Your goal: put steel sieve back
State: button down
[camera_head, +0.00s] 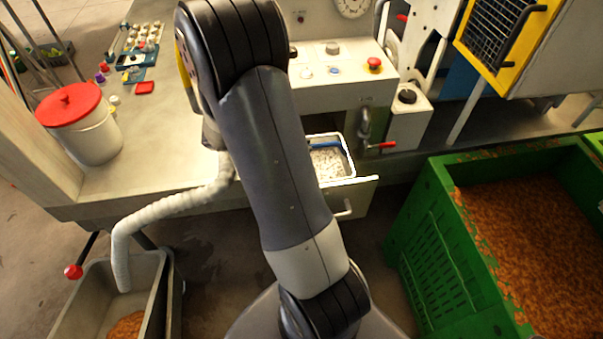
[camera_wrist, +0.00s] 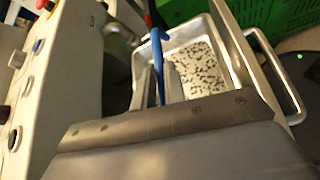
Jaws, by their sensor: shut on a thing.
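The steel sieve (camera_head: 331,163) is a shallow pale rectangular tray with a dark-speckled bottom and a blue strip along one side. It sits in or just over an open drawer (camera_head: 352,196) under the machine. It also shows in the wrist view (camera_wrist: 207,68). My gripper (camera_wrist: 160,84) is shut on the blue strip at the sieve's edge. In the head view my arm hides the gripper and the sieve's left part. Whether the sieve rests on the drawer's floor cannot be told.
A green crate (camera_head: 428,262) of orange-brown bits stands right of the drawer. A white bucket with a red lid (camera_head: 70,103) stands on the bench at left. A grey trough (camera_head: 160,290) is at lower left. The control panel (camera_wrist: 58,75) is close left of my gripper.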

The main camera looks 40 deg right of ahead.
notch_tip(320, 180, down, 12)
jog(key=shift+r+p, duration=0.2)
jog(key=shift+p, duration=0.25)
jog(key=c, duration=1.5)
grip_release()
jog(key=shift+f, duration=0.1)
jog(key=shift+o, duration=0.2)
jog(key=b+v, duration=0.2)
jog(key=v, duration=1)
jog(key=shift+w, duration=0.1)
